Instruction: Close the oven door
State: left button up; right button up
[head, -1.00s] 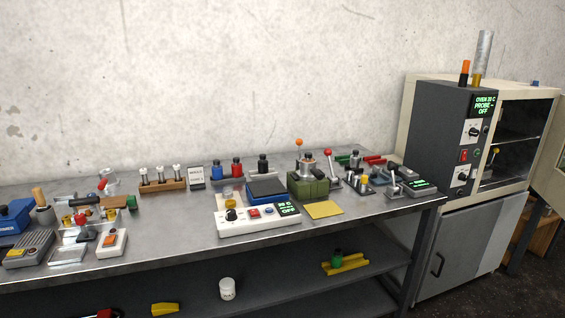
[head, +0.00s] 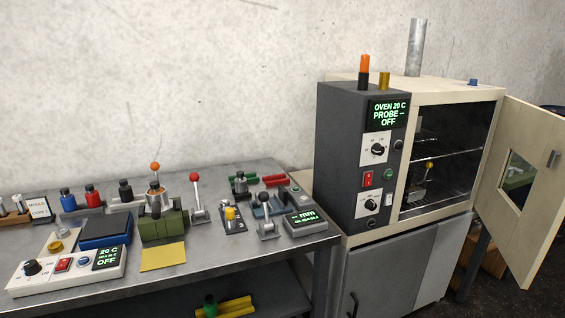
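The oven (head: 419,89) is a cream cabinet with a dark grey control panel (head: 341,152) on its left. Its display reads "OVEN 20 C, PROBE --, OFF". Inside the dark chamber are wire shelves, and a small device with a yellow knob (head: 429,165) sits on the lower one. Neither of my grippers shows in the head view.
A metal workbench (head: 205,271) stands left of the oven, crowded with instruments, a green block (head: 162,227), a yellow pad (head: 163,257) and a white heater unit (head: 66,268). A grey cabinet (head: 395,268) supports the oven. Dark floor shows at the lower right.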

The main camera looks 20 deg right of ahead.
aim_at(524, 239)
jog(key=i+l, duration=0.1)
jog(key=l, duration=0.8)
jog(key=i+l+z, duration=0.1)
jog(key=l, duration=0.35)
jog(key=i+l, duration=0.15)
jog(key=l, duration=0.3)
jog(key=i+l, duration=0.1)
jog(key=l, duration=0.3)
jog(key=i+l+z, duration=0.1)
jog(key=l, duration=1.5)
jog(key=i+l+z, duration=0.15)
jog(key=l, duration=1)
